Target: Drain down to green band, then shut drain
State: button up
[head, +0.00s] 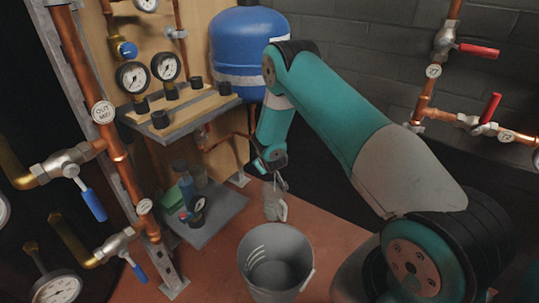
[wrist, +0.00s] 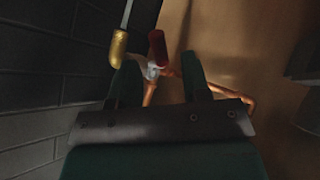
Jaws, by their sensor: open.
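My gripper (wrist: 161,72) is open in the wrist view, its two dark fingers apart with nothing clamped. Between and beyond the fingertips is a small valve (wrist: 152,70) with a red handle (wrist: 157,46) on copper pipe (wrist: 150,93); I cannot tell whether the fingers touch it. In the head view my gripper (head: 277,178) points down below the blue tank (head: 245,45), and the arm hides the valve. Two round gauges (head: 132,77) (head: 166,66) stand above the upper shelf. Their needles and any green band are too small to read.
A grey bucket (head: 275,262) stands on the red floor, with a pale jug-like object (head: 273,206) behind it. Blue-handled valves (head: 92,203) are at left, red-handled valves (head: 478,50) at right. A low shelf (head: 215,218) holds bottles. A brass-ended rod (wrist: 118,46) hangs near the fingers.

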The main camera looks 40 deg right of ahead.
jog(key=p+v, duration=0.3)
jog(key=v, duration=0.8)
jog(key=shift+r, duration=0.1)
jog(key=s+a+r+g+y, duration=0.25)
jog(key=s+a+r, duration=0.25)
jog(key=a+r, duration=0.4)
jog(key=s+a+r+g+y, duration=0.2)
jog(key=s+a+r+y, duration=0.15)
jog(key=a+r, duration=0.55)
jog(key=s+a+r+n+g+y, duration=0.1)
jog(key=s+a+r+n+g, duration=0.1)
jog(key=s+r, duration=0.35)
jog(key=s+a+r+n+g+y, duration=0.1)
jog(key=s+a+r+n, duration=0.15)
jog(key=s, duration=0.65)
jog(key=s+a+r+n+g+y, duration=0.1)
jog(key=s+a+r+g, duration=0.15)
jog(key=s, duration=0.55)
notch_tip(320, 180, up, 36)
jog(key=p, duration=3.5)
jog(key=shift+t, duration=0.4)
jog(key=shift+s+a+f, duration=0.1)
jog(key=shift+s, duration=0.05)
